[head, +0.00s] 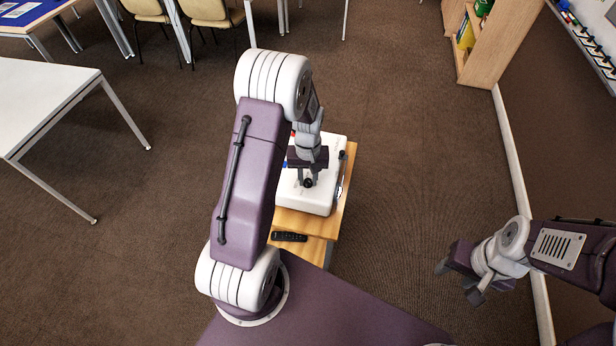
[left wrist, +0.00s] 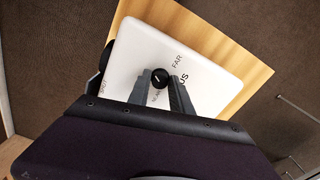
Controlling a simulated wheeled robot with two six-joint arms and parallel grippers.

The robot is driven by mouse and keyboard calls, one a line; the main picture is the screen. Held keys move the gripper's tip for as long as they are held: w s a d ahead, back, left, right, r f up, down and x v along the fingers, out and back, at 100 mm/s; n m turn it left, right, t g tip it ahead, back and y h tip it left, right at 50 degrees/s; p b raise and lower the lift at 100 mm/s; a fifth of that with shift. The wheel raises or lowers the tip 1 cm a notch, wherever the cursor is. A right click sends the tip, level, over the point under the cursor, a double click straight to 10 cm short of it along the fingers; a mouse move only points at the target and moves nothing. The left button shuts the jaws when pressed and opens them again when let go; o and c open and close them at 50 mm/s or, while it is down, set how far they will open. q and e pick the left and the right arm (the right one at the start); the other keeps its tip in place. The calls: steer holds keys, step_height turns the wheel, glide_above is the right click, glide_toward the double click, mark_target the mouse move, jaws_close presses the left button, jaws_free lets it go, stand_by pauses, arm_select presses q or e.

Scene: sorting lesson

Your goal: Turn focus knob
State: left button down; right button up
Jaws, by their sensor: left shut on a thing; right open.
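The white device (head: 322,195) sits on a small wooden table in front of me. In the left wrist view its top (left wrist: 190,50) carries printed words, with "FAR" and part of a word ending in "US" readable. The round black focus knob (left wrist: 159,78) stands on that top, with a light mark on it. My left gripper (head: 308,182) points down over the device and is shut on the knob; its fingers (left wrist: 160,80) sit on both sides of it. My right gripper (head: 458,281) is open and empty, off to the right, well away from the table.
The wooden table (head: 285,218) has a black remote (head: 289,237) on its near part. A white table (head: 40,95) stands at the left, with chairs (head: 212,14) behind. A wooden shelf (head: 490,55) is at the back right. The carpet between is clear.

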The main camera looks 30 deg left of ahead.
mark_target(308, 181)
arm_select(q)
steer(key=shift+w, duration=0.1)
steer(key=c, duration=1.2)
jaws_free()
steer(key=shift+o, duration=0.2)
step_height(308, 181, up, 9)
